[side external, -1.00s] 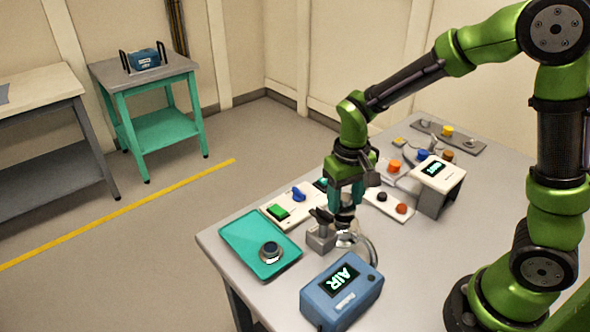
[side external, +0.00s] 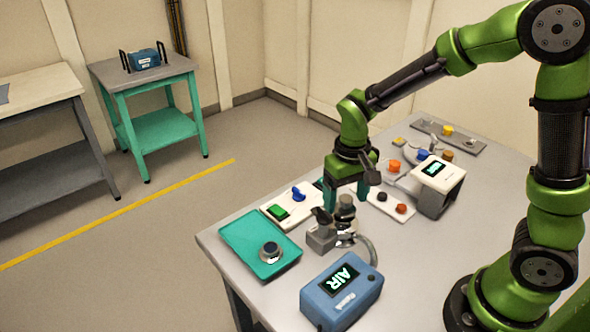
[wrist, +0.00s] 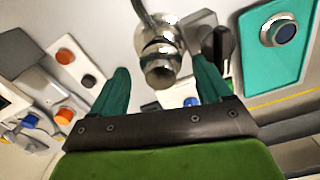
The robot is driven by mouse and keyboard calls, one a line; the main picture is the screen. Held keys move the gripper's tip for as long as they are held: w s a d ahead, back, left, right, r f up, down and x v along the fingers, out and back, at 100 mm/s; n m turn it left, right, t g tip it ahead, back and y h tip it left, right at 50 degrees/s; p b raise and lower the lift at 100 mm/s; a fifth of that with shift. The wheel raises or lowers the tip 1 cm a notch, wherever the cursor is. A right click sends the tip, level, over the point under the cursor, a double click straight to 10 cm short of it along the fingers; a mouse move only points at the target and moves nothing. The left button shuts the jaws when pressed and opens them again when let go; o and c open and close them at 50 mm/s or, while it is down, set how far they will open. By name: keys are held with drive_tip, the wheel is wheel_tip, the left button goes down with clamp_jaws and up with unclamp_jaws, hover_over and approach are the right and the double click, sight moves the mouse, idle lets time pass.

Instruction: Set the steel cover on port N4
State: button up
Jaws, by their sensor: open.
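A stepped steel fitting (side external: 346,212) stands upright on the table, and its round end (wrist: 160,74) points toward the wrist camera. Its upper piece may be the steel cover on a port, but I cannot tell where one part ends and another begins. No N4 label is readable. My gripper (side external: 347,198) is open above the fitting, with one finger on each side of its top. In the wrist view, my gripper (wrist: 163,70) shows clear gaps between both fingers and the fitting. A round steel piece with a dark blue centre (side external: 270,250) sits on the teal tray (side external: 245,235).
A grey block with a black knob (side external: 322,235) adjoins the fitting on the left. A blue AIR box (side external: 342,290) stands in front. A white panel with a green switch (side external: 275,212) lies behind left. A white display unit (side external: 437,180) stands to the right.

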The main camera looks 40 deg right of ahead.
wheel_tip(320, 180, up, 16)
drive_tip(key=s+m+t+y, duration=0.1)
drive_tip(key=s+t+y, duration=0.1)
drive_tip(key=s+t, duration=0.5)
drive_tip(key=s, duration=0.4)
drive_tip(key=shift+f, duration=0.1)
